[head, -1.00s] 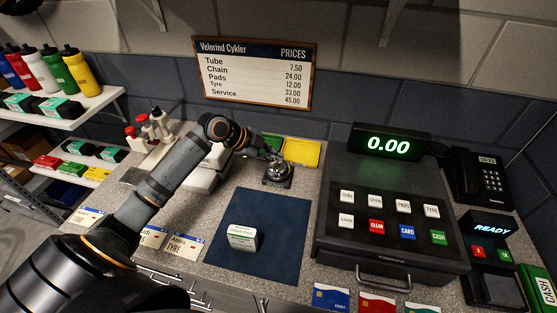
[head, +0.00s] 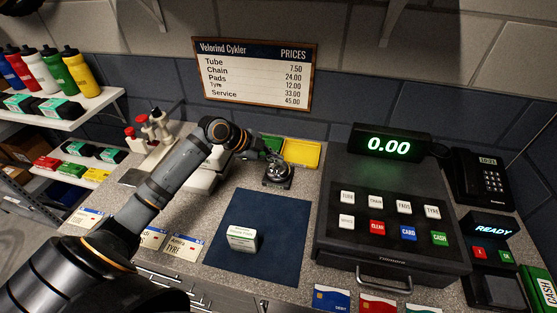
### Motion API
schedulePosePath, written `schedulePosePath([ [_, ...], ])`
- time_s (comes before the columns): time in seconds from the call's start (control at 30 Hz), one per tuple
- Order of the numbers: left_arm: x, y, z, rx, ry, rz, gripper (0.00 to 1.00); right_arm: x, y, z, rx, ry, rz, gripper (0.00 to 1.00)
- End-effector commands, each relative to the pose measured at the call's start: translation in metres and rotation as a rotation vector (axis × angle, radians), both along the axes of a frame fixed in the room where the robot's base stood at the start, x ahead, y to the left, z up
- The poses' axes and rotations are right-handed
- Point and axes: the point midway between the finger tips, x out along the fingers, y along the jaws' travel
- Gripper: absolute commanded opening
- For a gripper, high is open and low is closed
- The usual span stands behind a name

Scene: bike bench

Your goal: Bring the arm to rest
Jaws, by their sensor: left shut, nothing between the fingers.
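My left arm reaches in from the lower left across the counter. My right gripper is not in view.
A white box (head: 242,238) stands on the dark blue mat (head: 270,262). The cash register (head: 392,215) stands to the right, its display reading 0.00. A card terminal (head: 490,240) and a phone (head: 479,176) are farther right. Price cards (head: 186,246) lie at the front left.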

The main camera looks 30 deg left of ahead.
Motion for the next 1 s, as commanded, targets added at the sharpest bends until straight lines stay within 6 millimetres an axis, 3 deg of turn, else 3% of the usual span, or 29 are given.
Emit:
schedulePosePath([
  [0.23, 0.0, 0.0, 0.015, 0.0, 0.0, 0.0, 0.0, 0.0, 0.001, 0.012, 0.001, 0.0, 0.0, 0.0],
  [0.57, 0.0, 0.0, 0.016, 0.0, 0.0, 0.0, 0.0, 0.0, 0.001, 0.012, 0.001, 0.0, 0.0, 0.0],
  [1.0, 0.0, 0.0, 0.064, 0.001, 0.0, 0.0, 0.0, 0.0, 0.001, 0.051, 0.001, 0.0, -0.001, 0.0],
])
